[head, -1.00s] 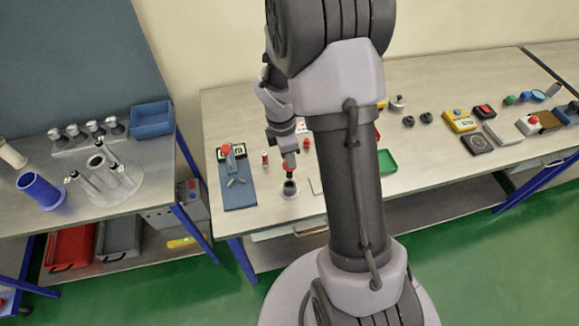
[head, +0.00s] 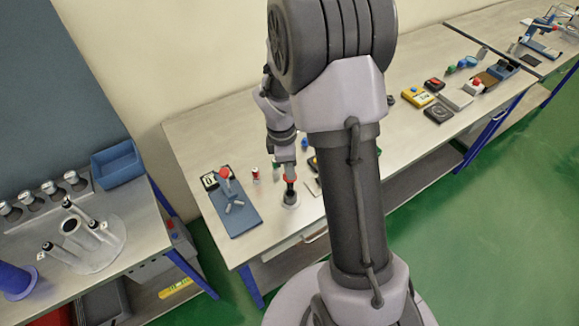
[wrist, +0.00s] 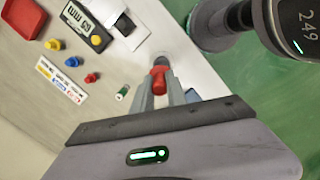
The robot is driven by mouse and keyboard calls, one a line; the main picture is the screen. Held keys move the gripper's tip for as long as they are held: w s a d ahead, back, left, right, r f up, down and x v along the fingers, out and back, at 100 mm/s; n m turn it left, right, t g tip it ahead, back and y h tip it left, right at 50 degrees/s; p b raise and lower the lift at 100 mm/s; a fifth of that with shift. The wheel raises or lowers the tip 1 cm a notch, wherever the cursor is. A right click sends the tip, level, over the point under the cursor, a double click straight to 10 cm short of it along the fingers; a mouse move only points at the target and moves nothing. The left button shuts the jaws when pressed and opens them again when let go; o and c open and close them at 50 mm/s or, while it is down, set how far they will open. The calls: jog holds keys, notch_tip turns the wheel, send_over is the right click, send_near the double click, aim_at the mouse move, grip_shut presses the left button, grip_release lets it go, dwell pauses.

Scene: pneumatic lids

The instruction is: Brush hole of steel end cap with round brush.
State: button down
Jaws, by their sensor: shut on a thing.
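My gripper (head: 289,172) is low over the near edge of the middle bench in the head view. It is shut on the round brush (head: 290,180), of which mainly a red part shows between the fingers. In the wrist view the red part of the brush (wrist: 159,79) sits between my two grey fingers (wrist: 160,92). The steel end cap (head: 290,199) stands upright on the bench directly under the brush. The brush's lower end meets the cap's top; its bristles are hidden, so I cannot tell how deep it is in the hole.
A blue board (head: 235,206) with a red-topped tool lies left of the cap. Another bench holds a blue bin (head: 118,166).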

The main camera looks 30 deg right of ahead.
jog(key=shift+f+b, duration=0.4)
jog(key=shift+f, duration=0.75)
dwell(0.5)
